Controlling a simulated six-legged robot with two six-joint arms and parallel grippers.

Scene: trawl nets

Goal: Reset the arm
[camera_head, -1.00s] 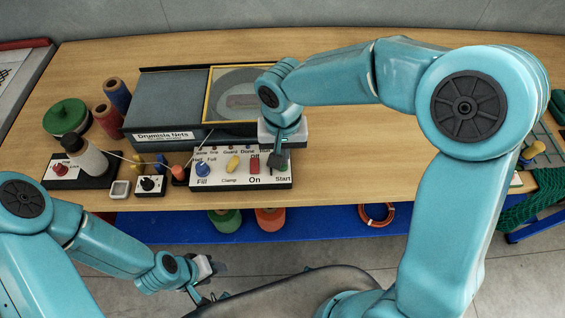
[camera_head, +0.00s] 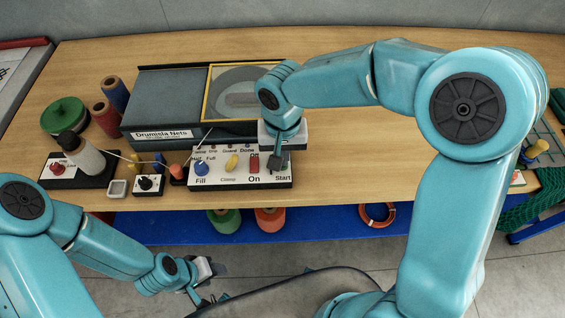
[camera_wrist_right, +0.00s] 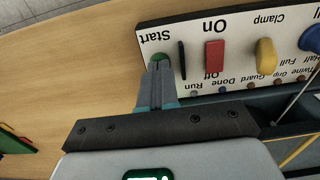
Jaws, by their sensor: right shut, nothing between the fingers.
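A white control panel (camera_head: 222,180) stands at the table's front edge. It has a blue knob (camera_head: 202,169), a yellow knob (camera_head: 232,162) and a red switch (camera_head: 254,163). My right gripper (camera_head: 279,161) is over the panel's Start end. In the right wrist view, its closed fingertips (camera_wrist_right: 160,66) are at the green Start button (camera_wrist_right: 159,57) and partly cover it. Nothing is between the fingers. Whether they touch the button is unclear. My left gripper (camera_head: 200,288) hangs low in front of the table, empty-looking and partly seen, its jaw state unclear.
The grey Drumisla Nets machine (camera_head: 165,105) with a yellow-framed window stands behind the panel. A white bottle (camera_head: 84,152), a black dial box (camera_head: 149,184) and several thread spools (camera_head: 66,117) are to its left. A blue shelf (camera_head: 325,222) lies below.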

